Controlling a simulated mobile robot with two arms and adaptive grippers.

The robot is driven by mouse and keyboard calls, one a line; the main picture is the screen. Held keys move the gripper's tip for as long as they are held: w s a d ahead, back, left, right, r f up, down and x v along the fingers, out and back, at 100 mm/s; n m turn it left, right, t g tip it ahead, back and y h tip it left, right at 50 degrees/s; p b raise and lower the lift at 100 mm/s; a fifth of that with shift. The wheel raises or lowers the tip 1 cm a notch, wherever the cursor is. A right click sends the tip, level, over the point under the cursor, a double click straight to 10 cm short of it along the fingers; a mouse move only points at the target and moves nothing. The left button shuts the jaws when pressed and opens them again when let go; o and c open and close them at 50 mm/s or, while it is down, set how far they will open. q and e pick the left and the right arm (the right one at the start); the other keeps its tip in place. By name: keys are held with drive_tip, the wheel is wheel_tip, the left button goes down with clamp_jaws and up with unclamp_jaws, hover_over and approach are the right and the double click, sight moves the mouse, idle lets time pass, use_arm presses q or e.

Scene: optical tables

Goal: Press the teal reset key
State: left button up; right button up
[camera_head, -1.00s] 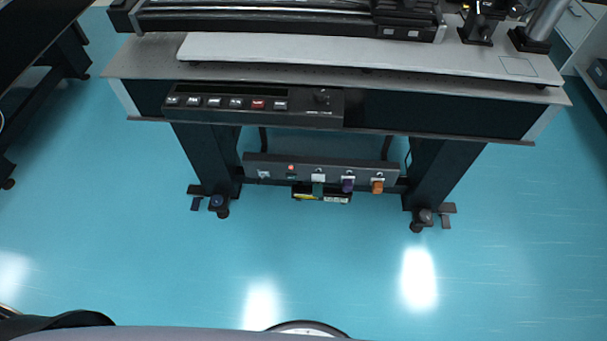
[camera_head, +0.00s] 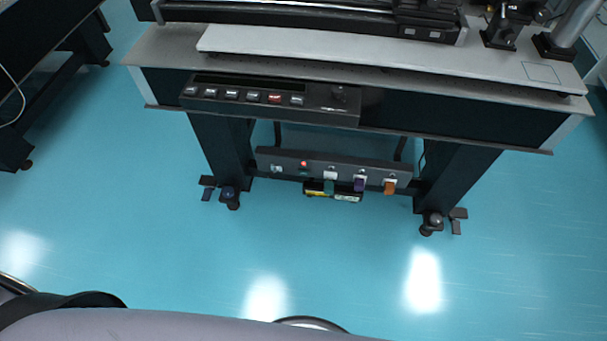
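A black control panel (camera_head: 330,113) hangs at the front edge of the optical table. It bears a row of several small grey keys (camera_head: 232,95), one red key (camera_head: 275,98) and a dark knob (camera_head: 339,93). I cannot make out a teal key on this panel, and its lettering is too small to read. Below the table, a small teal piece (camera_head: 328,187) shows on the grey strip; I cannot tell whether it is a key or a plug. Neither of my grippers is in view.
The grey strip (camera_head: 290,157) between the table legs has a red light (camera_head: 303,163), a purple piece (camera_head: 359,184) and an orange piece (camera_head: 390,187). A black-and-yellow box (camera_head: 318,191) hangs beneath it. Another dark table (camera_head: 45,60) stands at left. The blue floor (camera_head: 340,255) in front is clear.

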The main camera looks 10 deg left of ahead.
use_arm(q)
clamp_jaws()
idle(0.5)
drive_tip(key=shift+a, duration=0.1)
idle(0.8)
